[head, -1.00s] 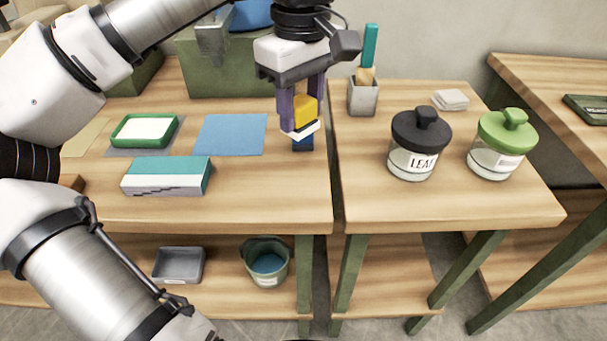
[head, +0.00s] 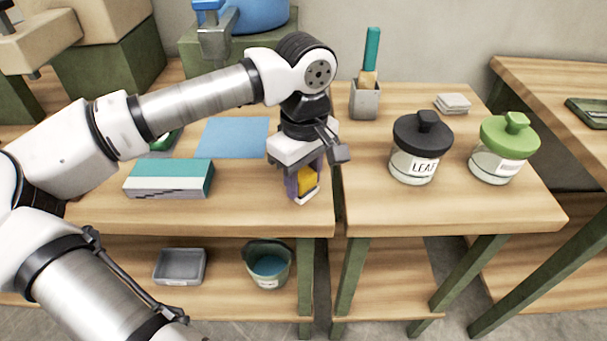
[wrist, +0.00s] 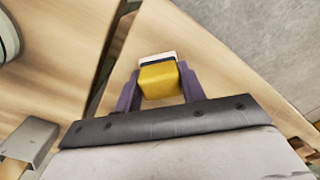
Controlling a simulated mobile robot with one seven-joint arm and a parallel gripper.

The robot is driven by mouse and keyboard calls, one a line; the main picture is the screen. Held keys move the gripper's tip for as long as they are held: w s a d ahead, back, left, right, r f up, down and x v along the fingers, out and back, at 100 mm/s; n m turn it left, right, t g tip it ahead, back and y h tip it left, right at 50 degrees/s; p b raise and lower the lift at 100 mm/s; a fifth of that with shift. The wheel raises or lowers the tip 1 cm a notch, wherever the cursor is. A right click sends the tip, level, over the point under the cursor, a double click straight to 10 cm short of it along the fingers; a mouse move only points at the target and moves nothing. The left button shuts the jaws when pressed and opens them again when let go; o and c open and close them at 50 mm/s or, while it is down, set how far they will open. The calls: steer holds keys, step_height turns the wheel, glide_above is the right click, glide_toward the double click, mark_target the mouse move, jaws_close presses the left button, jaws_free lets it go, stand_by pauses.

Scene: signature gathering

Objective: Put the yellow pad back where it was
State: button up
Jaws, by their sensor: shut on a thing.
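The yellow pad (head: 308,182) is a small yellow block with a white end, held between the purple fingers of my gripper (head: 305,180). It is over the front right part of the left wooden table (head: 240,210), near the gap between the tables. I cannot tell whether its lower end touches the tabletop. In the wrist view the yellow pad (wrist: 158,80) sits between both fingers of my gripper (wrist: 158,88), with a dark band and a white edge beyond it.
A teal-and-white box (head: 168,180) and a blue mat (head: 236,138) lie left of my gripper. A grey cup with a brush (head: 364,103), a black-lidded jar (head: 414,166) and a green-lidded jar (head: 490,166) stand on the right table. The left table's front edge is close.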

mark_target(304, 174)
steer(key=shift+f+b, duration=0.3)
steer(key=o, duration=0.9)
steer(key=shift+r, duration=0.15)
steer(key=shift+o, duration=0.2)
step_height(304, 174, up, 12)
steer(key=shift+r, duration=0.2)
steer(key=shift+f, duration=0.1)
